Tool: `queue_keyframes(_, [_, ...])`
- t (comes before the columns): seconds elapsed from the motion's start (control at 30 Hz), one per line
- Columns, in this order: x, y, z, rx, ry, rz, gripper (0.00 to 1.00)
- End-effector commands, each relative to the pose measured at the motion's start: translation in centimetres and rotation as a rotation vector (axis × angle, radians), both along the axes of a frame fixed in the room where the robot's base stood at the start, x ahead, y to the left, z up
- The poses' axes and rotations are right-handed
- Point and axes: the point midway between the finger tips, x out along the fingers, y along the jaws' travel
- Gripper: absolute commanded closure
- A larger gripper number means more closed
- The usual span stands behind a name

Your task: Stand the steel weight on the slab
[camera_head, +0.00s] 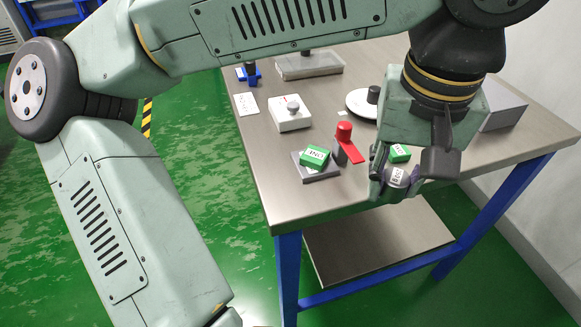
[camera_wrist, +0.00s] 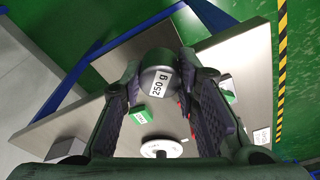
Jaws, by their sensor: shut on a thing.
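The steel weight, a short grey cylinder (camera_head: 396,178) with a white label, is held between the fingers of my gripper (camera_head: 394,188) over the front right part of the table. In the wrist view the weight (camera_wrist: 163,77) shows its "250 g" label between the two padded fingers (camera_wrist: 165,98). A flat dark grey slab (camera_head: 322,174) lies near the table's front edge, left of my gripper. A green block (camera_head: 314,157) with a white label is on the slab. I cannot tell how high the weight is above the table.
A red-capped post with a red plate (camera_head: 345,147) stands between slab and gripper. Another green block (camera_head: 399,153) is just behind the gripper. A white box with a knob (camera_head: 289,115), a white disc (camera_head: 362,103), a clear tray (camera_head: 308,68) and a grey box (camera_head: 503,108) stand farther back.

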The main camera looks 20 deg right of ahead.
Motion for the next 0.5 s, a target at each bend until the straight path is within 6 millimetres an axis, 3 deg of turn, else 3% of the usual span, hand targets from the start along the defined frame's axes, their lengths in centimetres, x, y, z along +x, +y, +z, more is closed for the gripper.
queue_keyframes(0.17, [0.8, 0.3, -0.1, -0.001, 0.002, -0.012, 1.00])
queue_keyframes(0.5, [9.2, 2.6, -0.7, -0.002, 0.003, -0.010, 1.00])
